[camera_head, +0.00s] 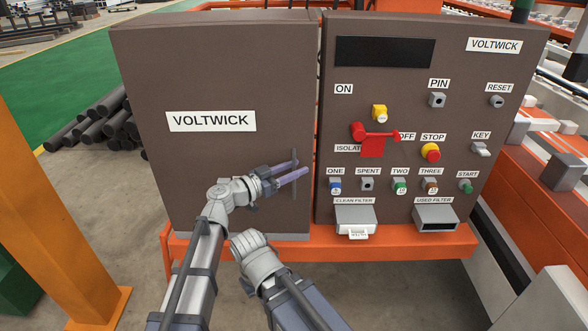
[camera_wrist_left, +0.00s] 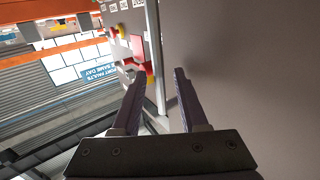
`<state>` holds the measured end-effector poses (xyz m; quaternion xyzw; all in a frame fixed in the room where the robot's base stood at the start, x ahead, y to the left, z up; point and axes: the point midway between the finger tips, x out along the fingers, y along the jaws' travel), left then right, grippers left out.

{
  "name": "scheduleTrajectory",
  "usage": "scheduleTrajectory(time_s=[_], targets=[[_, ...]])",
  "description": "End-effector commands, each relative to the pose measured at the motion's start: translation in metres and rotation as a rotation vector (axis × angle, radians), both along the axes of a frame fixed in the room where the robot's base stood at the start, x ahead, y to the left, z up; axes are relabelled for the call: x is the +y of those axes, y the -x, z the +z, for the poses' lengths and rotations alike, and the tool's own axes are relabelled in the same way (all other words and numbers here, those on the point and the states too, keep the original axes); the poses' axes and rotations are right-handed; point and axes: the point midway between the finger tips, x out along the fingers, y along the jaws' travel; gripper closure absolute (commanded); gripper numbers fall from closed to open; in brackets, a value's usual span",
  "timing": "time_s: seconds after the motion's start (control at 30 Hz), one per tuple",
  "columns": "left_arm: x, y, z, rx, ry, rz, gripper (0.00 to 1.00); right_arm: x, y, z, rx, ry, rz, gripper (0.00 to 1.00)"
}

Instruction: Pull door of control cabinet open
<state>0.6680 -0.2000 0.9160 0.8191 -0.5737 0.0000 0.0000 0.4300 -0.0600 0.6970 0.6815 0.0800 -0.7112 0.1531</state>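The control cabinet's grey-brown door (camera_head: 215,75) with a VOLTWICK label stands upright on the left and looks shut. A thin vertical handle (camera_head: 294,190) is near its right edge. My left gripper (camera_head: 302,167) is at the handle, its fingers pointing right. In the left wrist view the two fingers (camera_wrist_left: 159,73) stand apart, with the door surface (camera_wrist_left: 250,70) to the right. A pale upright strip shows between the fingertips; whether it is the handle or an edge, and whether the fingers touch it, I cannot tell. My right gripper is not in view.
To the right is a control panel (camera_head: 465,85) with a dark screen, a red isolator lever (camera_head: 376,134), buttons and two filter slots. An orange frame (camera_head: 400,246) runs below. An orange post (camera_head: 65,220) stands at left, with dark pipes (camera_head: 95,128) stacked on the floor behind.

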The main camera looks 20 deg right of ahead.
Motion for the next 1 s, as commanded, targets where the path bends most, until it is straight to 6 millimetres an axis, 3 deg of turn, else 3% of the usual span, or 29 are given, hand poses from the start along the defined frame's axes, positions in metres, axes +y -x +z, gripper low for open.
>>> scheduleTrajectory(time_s=[0.03, 0.37, 1.0], targets=[[0.0002, 0.0000, 0.0000, 0.000, 0.000, 0.000, 0.64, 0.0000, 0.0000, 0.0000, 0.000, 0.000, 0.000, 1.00], [0.0003, 0.0000, 0.0000, 0.000, 0.000, 0.000, 1.00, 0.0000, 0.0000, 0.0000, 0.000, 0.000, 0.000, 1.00], [0.0004, -0.0001, 0.0000, 0.000, 0.000, 0.000, 1.00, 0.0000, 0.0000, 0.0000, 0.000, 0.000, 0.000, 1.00]])
